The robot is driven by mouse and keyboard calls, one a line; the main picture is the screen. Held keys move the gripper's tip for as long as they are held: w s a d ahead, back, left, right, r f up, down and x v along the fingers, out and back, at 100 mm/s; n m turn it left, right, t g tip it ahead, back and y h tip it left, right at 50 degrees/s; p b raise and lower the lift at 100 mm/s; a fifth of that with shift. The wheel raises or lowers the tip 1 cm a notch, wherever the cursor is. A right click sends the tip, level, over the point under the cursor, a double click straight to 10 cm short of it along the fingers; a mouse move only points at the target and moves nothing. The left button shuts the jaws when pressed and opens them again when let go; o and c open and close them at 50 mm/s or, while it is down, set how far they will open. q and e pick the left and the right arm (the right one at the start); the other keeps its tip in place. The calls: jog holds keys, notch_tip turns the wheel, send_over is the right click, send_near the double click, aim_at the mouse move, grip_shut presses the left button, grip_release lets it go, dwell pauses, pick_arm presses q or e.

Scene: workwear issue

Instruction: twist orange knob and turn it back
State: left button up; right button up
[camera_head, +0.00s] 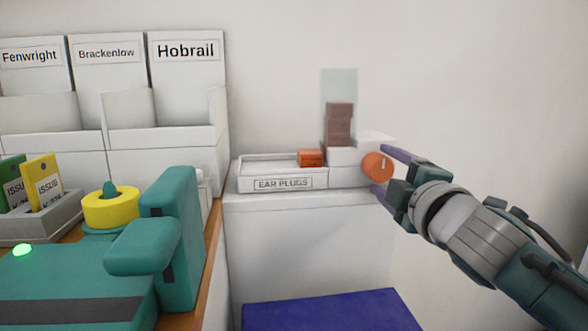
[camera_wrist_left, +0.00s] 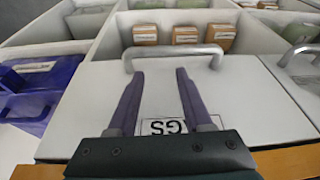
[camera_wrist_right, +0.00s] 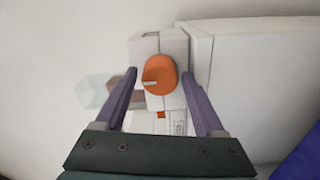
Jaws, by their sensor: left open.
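The orange knob (camera_head: 377,167) is on the side of the white ear plugs dispenser (camera_head: 345,178). A clear tube with dark reddish-brown boxes (camera_head: 339,125) stands on the dispenser. My right gripper (camera_head: 384,170) is open, its fingers on either side of the knob in the head view. In the right wrist view, the knob (camera_wrist_right: 160,74) lies between the spread fingertips with gaps on both sides and a pale mark on its face. My left gripper (camera_wrist_left: 182,70) is open over a white drawer front (camera_wrist_left: 240,95) with a metal handle; it is not in the head view.
An orange-red box (camera_head: 310,157) lies in the tray labelled EAR PLUGS (camera_head: 282,183). White bins with name labels (camera_head: 187,90) stand at the left. A teal machine (camera_head: 170,230) and a yellow ring (camera_head: 111,208) are on the wooden counter. A blue surface (camera_head: 330,312) is below.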

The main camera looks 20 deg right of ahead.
jog(key=shift+o, duration=1)
jog(key=shift+f, duration=0.1)
